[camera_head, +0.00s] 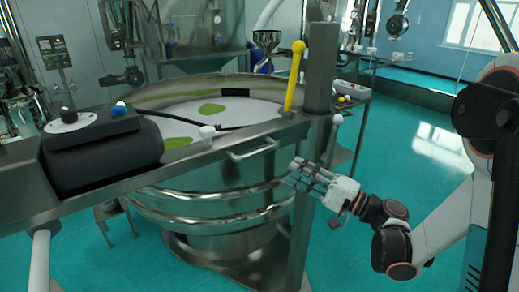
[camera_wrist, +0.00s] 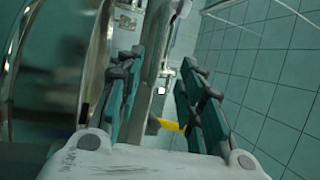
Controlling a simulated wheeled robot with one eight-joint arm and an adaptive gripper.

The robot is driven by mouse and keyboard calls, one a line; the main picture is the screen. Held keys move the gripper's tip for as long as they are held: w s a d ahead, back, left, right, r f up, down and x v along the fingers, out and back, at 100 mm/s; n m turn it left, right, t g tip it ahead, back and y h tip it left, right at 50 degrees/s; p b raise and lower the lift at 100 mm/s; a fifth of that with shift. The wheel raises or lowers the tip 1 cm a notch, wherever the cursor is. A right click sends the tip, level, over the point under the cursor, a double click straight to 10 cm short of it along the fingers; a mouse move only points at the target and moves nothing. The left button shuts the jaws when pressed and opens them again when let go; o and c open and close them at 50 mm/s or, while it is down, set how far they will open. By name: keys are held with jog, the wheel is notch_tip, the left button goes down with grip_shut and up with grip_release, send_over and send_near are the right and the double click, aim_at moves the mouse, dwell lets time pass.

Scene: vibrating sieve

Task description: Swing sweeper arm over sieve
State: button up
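The round steel sieve (camera_head: 205,205) stands at centre left, with a pale screen (camera_head: 240,108) bearing green patches. A thin dark bar (camera_head: 232,128), seemingly the sweeper arm, lies low across the screen, with a white knob (camera_head: 207,131) near its front end. A yellow lever with a ball top (camera_head: 292,80) stands upright at the right rim, beside a steel post. My gripper (camera_head: 298,174) is outside the sieve, below the rim at its right front. In the wrist view my gripper (camera_wrist: 160,82) has its fingers apart, with nothing clearly held; a yellow piece (camera_wrist: 172,126) shows between them.
The steel post (camera_head: 318,75) rises close to my gripper. A metal handle (camera_head: 252,148) sticks out of the front frame. A black motor housing (camera_head: 100,150) and a control box with knobs (camera_head: 95,124) sit at left. Green floor (camera_head: 425,150) at right is open.

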aim_at(260, 154)
jog(key=b+x, duration=0.1)
jog(key=x, duration=1.2)
jog(key=shift+w+a, duration=0.2)
jog(key=shift+a, duration=0.1)
jog(key=shift+c, duration=0.6)
grip_shut()
